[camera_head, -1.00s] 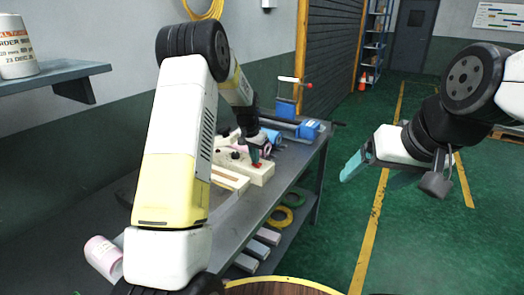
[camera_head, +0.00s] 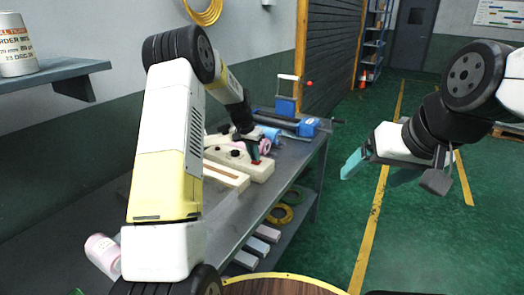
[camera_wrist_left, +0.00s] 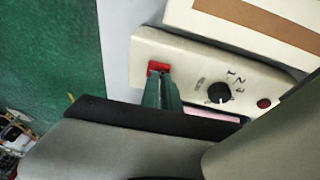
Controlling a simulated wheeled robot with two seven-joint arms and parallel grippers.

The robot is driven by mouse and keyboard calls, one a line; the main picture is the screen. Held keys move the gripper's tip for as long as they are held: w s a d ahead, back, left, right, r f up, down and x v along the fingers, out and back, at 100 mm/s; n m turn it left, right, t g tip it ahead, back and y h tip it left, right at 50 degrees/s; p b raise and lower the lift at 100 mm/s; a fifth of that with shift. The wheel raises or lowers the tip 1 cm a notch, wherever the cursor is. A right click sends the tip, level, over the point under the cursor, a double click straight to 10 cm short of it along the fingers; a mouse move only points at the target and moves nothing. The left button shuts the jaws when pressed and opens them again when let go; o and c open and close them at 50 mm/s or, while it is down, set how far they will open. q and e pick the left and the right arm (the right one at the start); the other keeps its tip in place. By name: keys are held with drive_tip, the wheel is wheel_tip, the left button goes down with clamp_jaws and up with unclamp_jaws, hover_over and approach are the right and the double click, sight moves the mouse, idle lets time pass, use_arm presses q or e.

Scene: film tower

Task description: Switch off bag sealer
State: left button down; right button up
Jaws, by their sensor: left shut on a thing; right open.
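The cream bag sealer (camera_head: 262,173) lies on the grey workbench, partly hidden behind my left arm. In the left wrist view its front panel (camera_wrist_left: 190,52) shows a red switch (camera_wrist_left: 158,67), a black dial (camera_wrist_left: 218,92) with marks around it and a small red light (camera_wrist_left: 263,104). My left gripper (camera_head: 264,148) points down at the sealer. In the left wrist view its teal fingers (camera_wrist_left: 161,82) are shut at the red switch and cover part of it. My right gripper (camera_head: 378,172) is open and empty over the green floor, well right of the bench.
A cream bar with a brown strip (camera_head: 228,176) lies beside the panel. A blue device (camera_head: 288,104) stands at the bench's far end. A pink-and-white cup (camera_head: 103,254) lies at the near left. Tape rolls (camera_head: 280,214) and pale blocks (camera_head: 257,247) sit on the lower shelf.

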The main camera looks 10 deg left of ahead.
use_arm(q)
drive_tip(key=shift+s+a+f, duration=0.4)
drive_tip(key=shift+a+f, duration=0.15)
drive_tip(key=shift+f, duration=0.2)
drive_tip(key=shift+s+d, duration=0.25)
drive_tip(key=shift+d, duration=0.2)
drive_tip(key=shift+r, duration=0.6)
drive_tip(key=w+v, duration=0.1)
drive_tip(key=v, duration=0.7)
drive_tip(key=shift+d+r, duration=0.1)
drive_tip(key=shift+d, duration=0.1)
